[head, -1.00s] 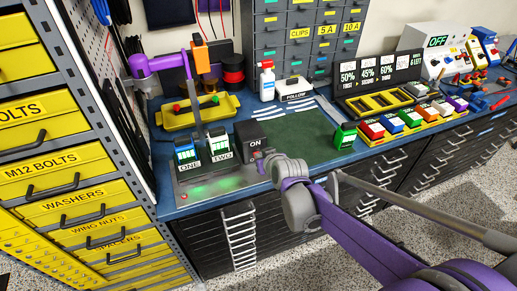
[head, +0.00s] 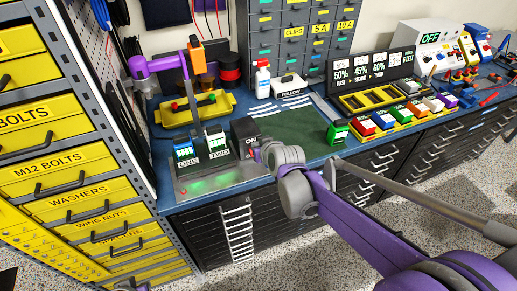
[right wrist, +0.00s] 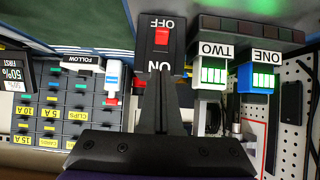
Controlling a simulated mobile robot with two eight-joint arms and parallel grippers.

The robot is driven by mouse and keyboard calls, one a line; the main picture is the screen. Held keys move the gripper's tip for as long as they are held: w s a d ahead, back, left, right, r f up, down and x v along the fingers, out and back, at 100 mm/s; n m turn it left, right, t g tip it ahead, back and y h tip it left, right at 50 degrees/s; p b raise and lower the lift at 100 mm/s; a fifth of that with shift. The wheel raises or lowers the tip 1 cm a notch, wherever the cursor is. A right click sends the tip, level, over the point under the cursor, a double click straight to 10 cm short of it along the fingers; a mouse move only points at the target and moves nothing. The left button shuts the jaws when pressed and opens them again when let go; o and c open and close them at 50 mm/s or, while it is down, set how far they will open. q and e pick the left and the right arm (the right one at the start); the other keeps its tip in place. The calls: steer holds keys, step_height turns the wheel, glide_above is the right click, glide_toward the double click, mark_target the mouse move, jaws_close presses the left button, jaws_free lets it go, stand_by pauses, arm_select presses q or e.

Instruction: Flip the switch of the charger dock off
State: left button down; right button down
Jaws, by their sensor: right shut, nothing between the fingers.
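The charger dock (head: 222,181) is a grey base on the bench with a green glow on its front. It holds two batteries, labelled ONE (head: 184,151) and TWO (head: 216,143). At its right end stands a black switch box (head: 240,129) marked ON. In the right wrist view, upside down, the box carries a red rocker switch (right wrist: 162,37) between OFF and ON. I cannot tell which side is pressed. My right gripper (right wrist: 160,78) is shut and empty, its tips over the ON end, beside the rocker. Contact is unclear.
A yellow tray (head: 193,112) and a purple jointed arm with an orange head (head: 198,57) are behind the dock. A green mat (head: 295,128) and a row of coloured blocks lie right of it. Yellow drawers (head: 75,190) stand at left.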

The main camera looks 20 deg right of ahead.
steer(key=s+f+v, duration=0.1)
steer(key=v, duration=0.9)
steer(key=shift+s+f, duration=0.25)
steer(key=s+a+f+g, duration=0.2)
steer(key=s+f, duration=0.2)
steer(key=s, duration=0.4)
steer(key=s+a+f+g, duration=0.1)
steer(key=s+f+g, duration=0.2)
steer(key=s, duration=0.6)
steer(key=shift+s+a+f, duration=0.25)
steer(key=shift+a+f, duration=0.15)
steer(key=shift+f, duration=0.55)
